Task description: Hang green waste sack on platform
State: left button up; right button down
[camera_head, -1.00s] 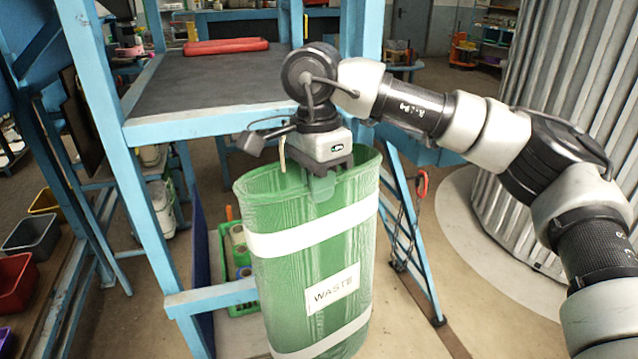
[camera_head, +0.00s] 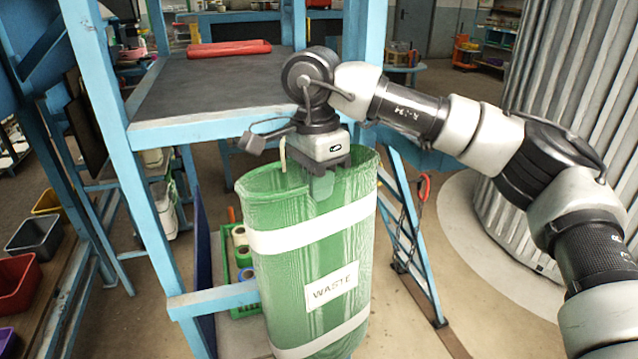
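The green waste sack (camera_head: 300,262) is upright, with white bands and a WASTE label, in front of the blue platform (camera_head: 205,130) with a dark top. Its top rim is a little below the platform's front edge. My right gripper (camera_head: 321,186) points down at the sack's rim from above, its fingertips at the mouth. Whether the fingers are closed on the rim cannot be made out. A light hook-like strap (camera_head: 284,157) shows at the sack's back rim. My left gripper is not in view.
A blue ladder (camera_head: 412,235) with a chain and red hook stands right of the sack. A green crate with rolls (camera_head: 241,262) is behind it at left. Bins (camera_head: 33,236) line the left. A ribbed metal column (camera_head: 565,130) stands at right.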

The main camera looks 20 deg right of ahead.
jog(key=shift+w, duration=0.4)
jog(key=shift+w+p, duration=0.45)
jog(key=shift+w, duration=0.45)
dwell(0.5)
jog(key=shift+w+p, duration=0.4)
jog(key=shift+w+f, duration=0.15)
jog(key=shift+f, duration=0.35)
dwell(0.4)
dwell(0.4)
jog(key=c, duration=1.2)
grip_release()
jog(key=shift+c, duration=0.2)
jog(key=shift+r, duration=0.2)
